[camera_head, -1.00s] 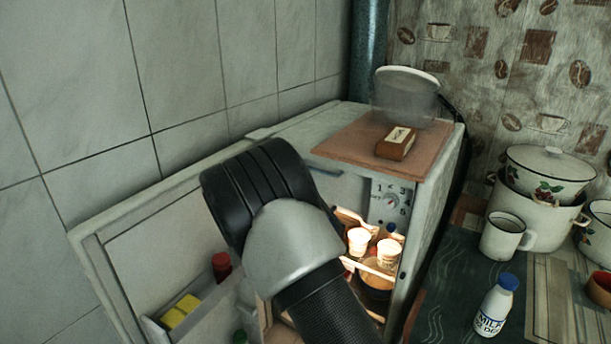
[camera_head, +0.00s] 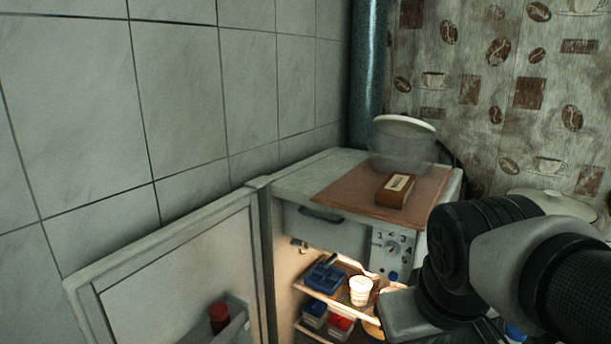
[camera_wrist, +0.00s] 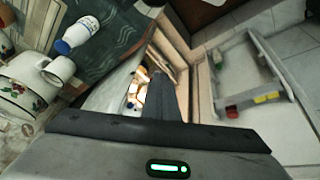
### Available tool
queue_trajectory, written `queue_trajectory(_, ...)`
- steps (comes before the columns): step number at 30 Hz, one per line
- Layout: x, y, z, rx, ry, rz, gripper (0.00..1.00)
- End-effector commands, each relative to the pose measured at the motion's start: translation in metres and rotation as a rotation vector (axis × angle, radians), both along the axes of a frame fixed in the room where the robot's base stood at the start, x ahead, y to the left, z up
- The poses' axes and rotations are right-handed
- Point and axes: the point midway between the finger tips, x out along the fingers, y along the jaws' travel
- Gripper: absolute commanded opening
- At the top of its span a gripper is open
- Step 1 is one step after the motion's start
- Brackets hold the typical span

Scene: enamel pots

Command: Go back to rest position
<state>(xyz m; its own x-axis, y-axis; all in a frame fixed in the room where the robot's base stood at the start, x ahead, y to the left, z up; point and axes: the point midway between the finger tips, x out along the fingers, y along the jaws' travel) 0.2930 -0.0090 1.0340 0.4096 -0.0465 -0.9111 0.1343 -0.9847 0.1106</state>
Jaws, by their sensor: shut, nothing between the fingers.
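My gripper (camera_wrist: 166,97) shows in the wrist view, its fingers together and empty. It points down at the open fridge (camera_wrist: 185,60). In the head view my arm covers the lower right, and the fingertips are hidden there. The fridge (camera_head: 300,262) stands with its door (camera_head: 170,275) swung open to the left. Inside are a white cup (camera_head: 361,290), a blue box (camera_head: 325,277) and other containers.
A brown board (camera_head: 340,195) on the fridge top bears a brown box (camera_head: 396,190) and a clear container with a white lid (camera_head: 404,126). In the wrist view a milk bottle (camera_wrist: 77,35), a white mug (camera_wrist: 58,70) and a flowered pot (camera_wrist: 22,98) stand on the counter.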

Motion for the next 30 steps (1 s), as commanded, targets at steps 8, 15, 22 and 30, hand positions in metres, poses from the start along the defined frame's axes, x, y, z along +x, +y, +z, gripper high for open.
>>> queue_trajectory(8,-0.023,0.010,0.043,0.120,-0.074,-0.136,0.00)
queue_trajectory(15,-0.023,0.010,0.098,0.118,-0.073,-0.133,0.00)
queue_trajectory(22,-0.023,0.009,0.177,0.117,-0.073,-0.131,0.00)
queue_trajectory(30,-0.023,0.009,0.222,0.116,-0.073,-0.131,0.00)
